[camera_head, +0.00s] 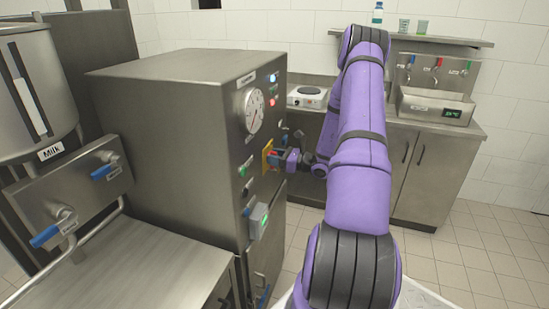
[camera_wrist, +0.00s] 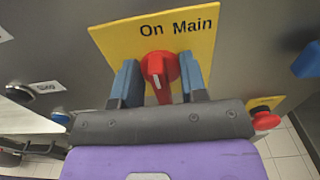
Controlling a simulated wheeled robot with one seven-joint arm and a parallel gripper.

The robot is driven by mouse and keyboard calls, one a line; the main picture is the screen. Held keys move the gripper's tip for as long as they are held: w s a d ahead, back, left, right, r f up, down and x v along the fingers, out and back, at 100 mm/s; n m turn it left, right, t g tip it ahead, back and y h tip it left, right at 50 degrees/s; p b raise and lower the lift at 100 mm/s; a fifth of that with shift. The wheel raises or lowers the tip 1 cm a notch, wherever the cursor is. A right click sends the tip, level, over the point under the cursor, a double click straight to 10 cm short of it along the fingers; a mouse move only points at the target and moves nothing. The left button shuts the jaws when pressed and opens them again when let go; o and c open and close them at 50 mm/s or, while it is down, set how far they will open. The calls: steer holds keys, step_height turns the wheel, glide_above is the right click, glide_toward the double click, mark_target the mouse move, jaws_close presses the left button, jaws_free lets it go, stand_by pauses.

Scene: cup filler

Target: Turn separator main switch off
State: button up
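The main switch is a red rotary knob (camera_wrist: 159,72) on a yellow plate (camera_wrist: 115,40) lettered "On Main". Its grip bar, with a white mark, points downward in the wrist view, slightly right at its lower end. My gripper (camera_wrist: 160,82) is in front of the plate, one blue-grey finger on each side of the knob. The fingers are spread, with gaps beside the grip bar; whether they touch the knob's round base I cannot tell. In the head view, my gripper (camera_head: 280,157) reaches the yellow plate (camera_head: 266,157) on the separator's (camera_head: 170,120) front panel and partly hides the knob.
A pressure gauge (camera_head: 254,111) and lit buttons sit above the switch; a box with a green light (camera_head: 258,221) is below. In the wrist view, a red button (camera_wrist: 265,120) lies to the right. A milk tank (camera_head: 38,85) stands left, a counter with taps (camera_head: 436,105) behind.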

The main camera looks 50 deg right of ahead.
jaws_close()
steer(key=shift+n, duration=0.3)
steer(key=n, duration=0.4)
steer(key=shift+n, duration=0.3)
steer(key=n, duration=0.4)
steer(key=shift+a+f, duration=0.1)
steer(key=shift+a, duration=0.05)
steer(key=n, duration=0.5)
steer(key=shift+s+f, duration=0.1)
steer(key=shift+f+n, duration=0.1)
steer(key=shift+n, duration=1.8)
